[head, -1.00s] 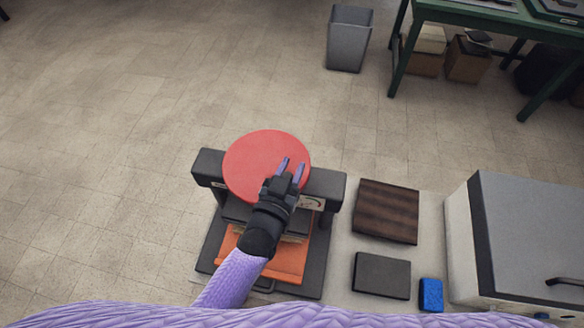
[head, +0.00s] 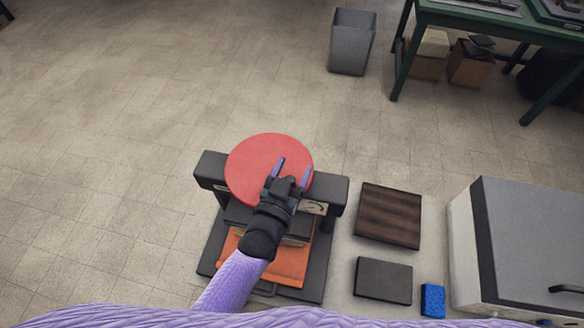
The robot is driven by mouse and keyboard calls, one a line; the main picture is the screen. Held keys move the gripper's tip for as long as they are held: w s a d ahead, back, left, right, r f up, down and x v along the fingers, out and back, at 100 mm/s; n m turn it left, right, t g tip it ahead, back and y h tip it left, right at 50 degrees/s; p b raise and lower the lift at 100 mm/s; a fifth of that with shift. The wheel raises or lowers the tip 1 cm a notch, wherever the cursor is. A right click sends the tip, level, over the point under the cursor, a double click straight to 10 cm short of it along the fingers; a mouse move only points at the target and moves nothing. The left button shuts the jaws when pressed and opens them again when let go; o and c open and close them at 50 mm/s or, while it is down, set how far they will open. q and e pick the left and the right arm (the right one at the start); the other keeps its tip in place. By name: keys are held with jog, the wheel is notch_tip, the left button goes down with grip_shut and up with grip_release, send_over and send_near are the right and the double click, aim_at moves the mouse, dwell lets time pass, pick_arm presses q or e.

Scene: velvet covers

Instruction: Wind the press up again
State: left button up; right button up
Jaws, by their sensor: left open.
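The press (head: 212,166) stands at the middle of the head view, with a dark crossbar and a round red wheel (head: 262,160) on top. Under the crossbar is a dark plate, with an orange piece (head: 290,266) on the dark base (head: 313,285). A small gauge (head: 314,208) shows on the crossbar's front. My left gripper (head: 293,172) is over the wheel's right part, its two purple fingers apart and empty. I cannot tell whether the fingers touch the wheel. My left arm hides part of the press. My right gripper is not in view.
To the right of the press lie a striped brown wooden block (head: 389,215), a dark grey block (head: 383,280) and a blue sponge-like block (head: 432,300). A grey-topped cabinet (head: 530,225) stands at the right. A grey bin (head: 351,45) and a green table (head: 470,18) are at the back.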

pick_arm(q)
jog(key=v, duration=1)
jog(key=shift+p, duration=0.3)
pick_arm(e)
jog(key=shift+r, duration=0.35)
pick_arm(q)
jog(key=shift+w, duration=0.1)
jog(key=shift+c, duration=0.4)
